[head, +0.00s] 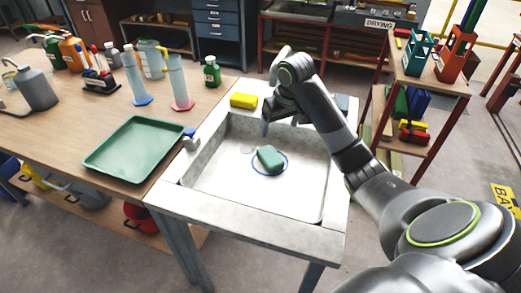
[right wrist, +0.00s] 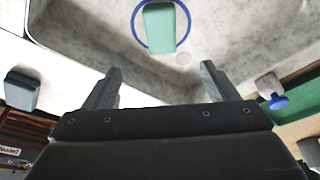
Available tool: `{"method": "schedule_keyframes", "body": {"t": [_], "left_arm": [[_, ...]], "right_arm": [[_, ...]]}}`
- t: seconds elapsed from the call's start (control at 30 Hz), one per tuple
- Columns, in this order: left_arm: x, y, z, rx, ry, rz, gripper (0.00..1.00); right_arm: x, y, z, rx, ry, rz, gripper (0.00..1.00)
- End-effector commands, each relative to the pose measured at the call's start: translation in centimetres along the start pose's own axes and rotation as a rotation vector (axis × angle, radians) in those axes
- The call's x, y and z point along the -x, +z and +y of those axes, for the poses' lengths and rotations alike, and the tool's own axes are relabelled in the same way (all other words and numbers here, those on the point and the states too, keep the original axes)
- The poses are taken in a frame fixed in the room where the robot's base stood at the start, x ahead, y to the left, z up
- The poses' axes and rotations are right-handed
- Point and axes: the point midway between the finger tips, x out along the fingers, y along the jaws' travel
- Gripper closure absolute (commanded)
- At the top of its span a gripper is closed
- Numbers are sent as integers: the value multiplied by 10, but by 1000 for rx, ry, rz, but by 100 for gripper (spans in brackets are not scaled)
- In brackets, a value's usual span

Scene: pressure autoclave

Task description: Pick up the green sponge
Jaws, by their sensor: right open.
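The green sponge (head: 269,158) lies on the floor of the sink basin (head: 215,170), inside a blue ring (head: 285,168). It also shows at the top of the right wrist view (right wrist: 160,28), with the blue ring (right wrist: 137,28) around it. My right gripper (head: 275,122) is above the back part of the basin, apart from the sponge. In the right wrist view its two fingers (right wrist: 158,85) are spread with nothing between them. My left gripper is in neither view.
A yellow sponge (head: 243,100) lies on the sink's back rim. A green tray (head: 135,147) is on the wooden table to the left, with bottles and cylinders behind it. A red-framed rack (head: 433,130) stands right of the sink. The basin floor around the sponge is clear.

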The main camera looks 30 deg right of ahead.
Motion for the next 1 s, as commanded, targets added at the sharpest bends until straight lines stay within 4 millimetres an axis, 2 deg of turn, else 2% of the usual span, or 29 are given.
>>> {"method": "schedule_keyframes", "body": {"t": [0.07,0.2,0.27,0.47,0.6,0.8,1.0], "left_arm": [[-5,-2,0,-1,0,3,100],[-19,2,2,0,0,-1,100],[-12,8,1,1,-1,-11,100],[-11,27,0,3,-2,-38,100],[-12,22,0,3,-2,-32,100],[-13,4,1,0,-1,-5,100],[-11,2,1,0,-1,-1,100]], "right_arm": [[-5,2,-6,7,-9,-5,20],[-31,3,-6,7,-10,-9,20],[-40,2,-6,5,-11,-11,20],[-84,2,-6,5,-11,-9,20],[-107,1,-6,5,-9,-7,20],[-121,1,-6,7,-8,-6,20],[-144,1,-3,5,-8,-8,20]]}}
